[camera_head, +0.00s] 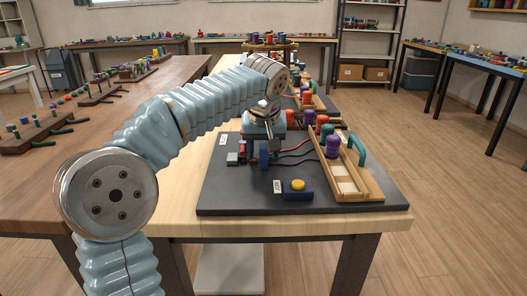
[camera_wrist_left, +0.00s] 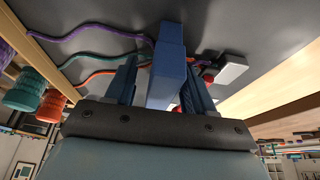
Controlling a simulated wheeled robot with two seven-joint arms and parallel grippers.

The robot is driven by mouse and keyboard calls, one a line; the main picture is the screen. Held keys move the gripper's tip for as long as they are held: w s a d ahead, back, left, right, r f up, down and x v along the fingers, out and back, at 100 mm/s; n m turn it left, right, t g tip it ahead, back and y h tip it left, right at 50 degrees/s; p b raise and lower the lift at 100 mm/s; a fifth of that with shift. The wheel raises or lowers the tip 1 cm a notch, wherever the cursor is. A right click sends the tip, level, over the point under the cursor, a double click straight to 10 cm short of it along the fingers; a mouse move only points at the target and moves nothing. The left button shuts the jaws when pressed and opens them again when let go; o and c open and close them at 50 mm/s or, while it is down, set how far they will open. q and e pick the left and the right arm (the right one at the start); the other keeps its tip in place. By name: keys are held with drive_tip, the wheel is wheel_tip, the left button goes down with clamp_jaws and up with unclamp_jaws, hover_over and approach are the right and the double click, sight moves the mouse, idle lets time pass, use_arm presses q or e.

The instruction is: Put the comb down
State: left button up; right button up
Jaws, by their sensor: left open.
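My left gripper (camera_head: 268,146) points down over the dark board (camera_head: 235,190). In the left wrist view its two fingers (camera_wrist_left: 163,80) are open, on either side of an upright blue block, which looks like the comb (camera_wrist_left: 168,55). The comb also shows as a blue piece (camera_head: 264,158) under the gripper in the head view. I cannot tell whether the fingers touch it, and its lower end is unclear. Purple, teal and orange cords (camera_wrist_left: 92,55) run beside it. My right gripper is not in view.
A wooden rack (camera_head: 350,184) with coloured spools (camera_head: 332,146) stands on the board's right. A red and white holder (camera_head: 234,157) is at the left. A blue box with a yellow button (camera_head: 298,186) is near the front. The board's front left is clear.

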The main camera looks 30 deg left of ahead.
use_arm(q)
clamp_jaws()
idle(0.3)
